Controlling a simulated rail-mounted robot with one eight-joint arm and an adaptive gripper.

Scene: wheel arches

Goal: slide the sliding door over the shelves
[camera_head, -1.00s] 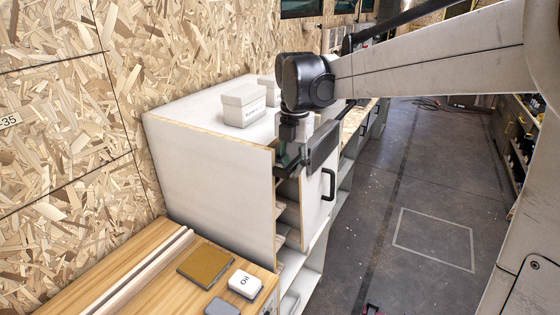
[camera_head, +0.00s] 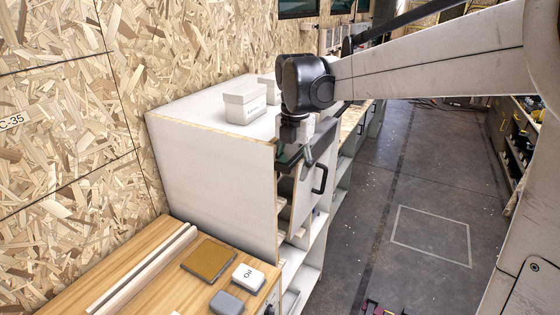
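The sliding door (camera_head: 303,203) is a pale panel with a black handle (camera_head: 320,178), on the front of a white cabinet (camera_head: 215,165). Part of the shelves (camera_head: 283,222) shows in a narrow gap between the door's near edge and the cabinet's near side wall. My gripper (camera_head: 291,160) points down at the front top edge of the cabinet, by the upper near part of the door, left of the handle. It overlaps the door in the picture. Its fingertips are partly hidden, so I cannot tell whether it touches or grips the door.
White boxes (camera_head: 245,105) stand on the cabinet top. A wooden bench (camera_head: 150,255) in front holds a brown pad (camera_head: 209,260), an Oil box (camera_head: 248,278) and a grey item (camera_head: 227,303). A chipboard wall (camera_head: 70,120) is at left. The floor (camera_head: 430,190) at right is mostly open.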

